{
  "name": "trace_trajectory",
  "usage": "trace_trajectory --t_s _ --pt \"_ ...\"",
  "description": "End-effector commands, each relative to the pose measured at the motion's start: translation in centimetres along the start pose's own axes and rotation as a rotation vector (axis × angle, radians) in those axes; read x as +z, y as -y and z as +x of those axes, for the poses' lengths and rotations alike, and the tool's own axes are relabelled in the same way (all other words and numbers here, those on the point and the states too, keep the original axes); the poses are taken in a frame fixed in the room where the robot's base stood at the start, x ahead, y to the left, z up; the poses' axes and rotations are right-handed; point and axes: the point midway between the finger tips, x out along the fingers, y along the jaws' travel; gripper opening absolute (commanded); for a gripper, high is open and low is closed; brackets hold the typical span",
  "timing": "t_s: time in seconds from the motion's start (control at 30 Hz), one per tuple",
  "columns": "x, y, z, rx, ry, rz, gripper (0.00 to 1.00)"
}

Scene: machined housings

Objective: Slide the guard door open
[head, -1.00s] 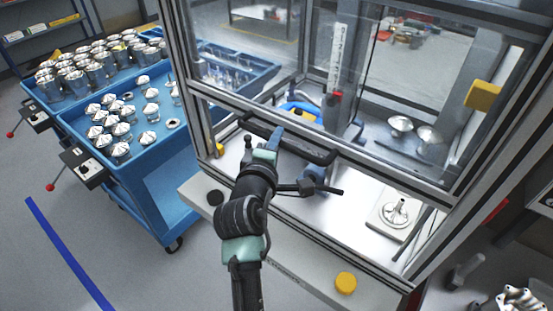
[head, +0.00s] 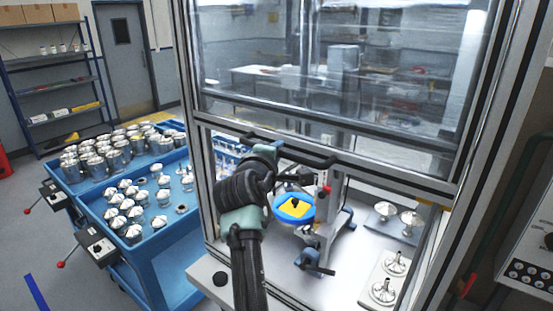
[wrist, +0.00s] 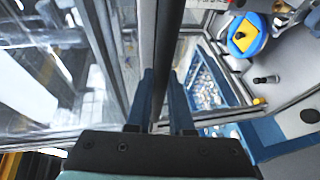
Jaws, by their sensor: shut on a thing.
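The guard door (head: 340,115) is a clear panel in a metal frame on the front of the machine enclosure. It stands raised, with an open gap below its lower rail. A black bar handle (head: 312,157) runs along the lower rail. My gripper (head: 268,148) is at the left part of the handle and is shut on it. In the wrist view the blue fingers of my gripper (wrist: 160,98) lie on either side of the dark handle bar (wrist: 168,35). The grip itself is partly hidden by my wrist in the head view.
Inside the enclosure are a blue round fixture with a yellow top (head: 294,208), a blue-handled clamp (head: 314,262) and several shiny metal parts (head: 394,264). A blue cart (head: 160,235) with metal housings stands close at the left. Grey frame posts flank the opening.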

Motion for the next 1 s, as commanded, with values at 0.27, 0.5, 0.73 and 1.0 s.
trace_trajectory --t_s 0.27,0.5,0.73,1.0 --pt "0.0 -0.3 0.0 0.004 -0.001 0.0 0.0" --pt "0.0 -0.3 0.0 0.004 -0.001 0.0 0.5" --pt "0.0 -0.1 0.0 0.002 -0.001 0.001 0.5" --pt "0.0 0.0 -1.1 0.003 -0.001 0.001 0.5"
